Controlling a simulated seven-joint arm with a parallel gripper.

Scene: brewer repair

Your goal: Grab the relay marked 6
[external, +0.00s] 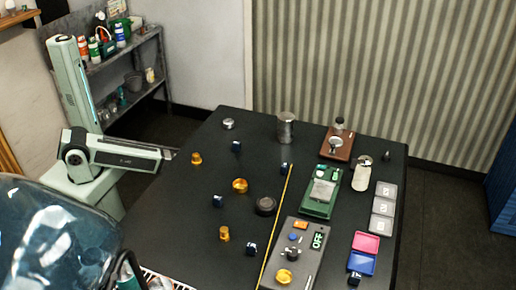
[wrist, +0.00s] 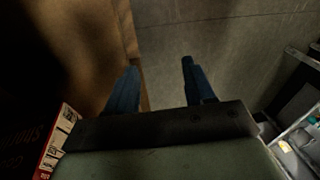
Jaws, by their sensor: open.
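Several small dark blue cubes with white marks, which look like the relays, are spread over the black table in the external view: one near the back (external: 236,147), one at centre (external: 284,168), one left of centre (external: 217,201), one by the grey panel (external: 252,248) and one at the front right (external: 354,278). Their numbers are too small to read, so I cannot tell which is marked 6. My gripper (wrist: 158,86) is open and empty in the wrist view, with no relay near it. I cannot make it out in the external view.
The black table (external: 180,226) also bears orange parts (external: 240,185), a dark round part (external: 266,206), a metal cylinder (external: 285,128), a green device (external: 321,193) and a grey control panel (external: 298,240) reading OFF. A large glassy blue object (external: 55,240) fills the lower left foreground.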

